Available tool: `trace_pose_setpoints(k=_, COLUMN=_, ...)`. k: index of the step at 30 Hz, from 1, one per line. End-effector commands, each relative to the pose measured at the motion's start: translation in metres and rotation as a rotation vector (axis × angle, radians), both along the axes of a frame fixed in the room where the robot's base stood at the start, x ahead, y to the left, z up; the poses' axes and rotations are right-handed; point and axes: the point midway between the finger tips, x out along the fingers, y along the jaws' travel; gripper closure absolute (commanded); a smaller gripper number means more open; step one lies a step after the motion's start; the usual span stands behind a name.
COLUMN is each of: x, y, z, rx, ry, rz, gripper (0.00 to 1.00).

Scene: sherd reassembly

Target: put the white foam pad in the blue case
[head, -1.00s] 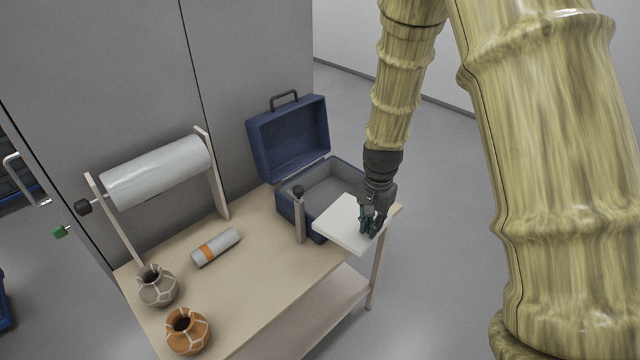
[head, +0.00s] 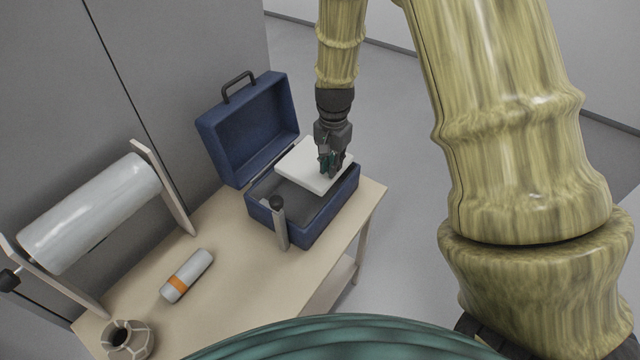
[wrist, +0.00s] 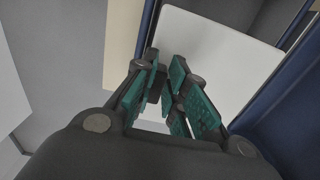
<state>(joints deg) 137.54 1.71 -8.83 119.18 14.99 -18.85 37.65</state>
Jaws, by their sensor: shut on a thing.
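The white foam pad (head: 305,166) is a flat square slab in my gripper. My gripper (head: 328,170) is shut on the pad near its right edge in the head view. The blue case (head: 325,226) stands on the table with its lid open. The pad is over the case opening, with the grey interior showing below it; I cannot tell how far it is above the rim. In the wrist view, the teal fingers of my gripper (wrist: 168,95) reach onto the pad (wrist: 215,60), and the case's blue wall (wrist: 285,112) runs along the right.
The blue lid (head: 250,130) leans back behind the opening. A post with a black knob (head: 278,222) stands at the case's front. A white roll (head: 92,212) on a wooden stand, an orange-banded tube (head: 186,276) and a mended pot (head: 128,340) are on the table (head: 235,265).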

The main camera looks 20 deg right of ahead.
Motion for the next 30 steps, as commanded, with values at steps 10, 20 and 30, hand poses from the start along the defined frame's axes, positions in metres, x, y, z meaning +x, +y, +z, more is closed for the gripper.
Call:
trace_pose_setpoints(k=10, x=0.002, y=0.001, z=-0.038, rx=0.0, ry=0.004, rz=0.002, gripper=1.0)
trace_pose_setpoints(k=20, x=0.001, y=0.0, z=-0.056, rx=0.001, ry=0.005, rz=0.0, gripper=1.0)
trace_pose_setpoints(k=30, x=0.002, y=0.0, z=-0.081, rx=0.0, ry=0.002, rz=0.001, gripper=1.0)
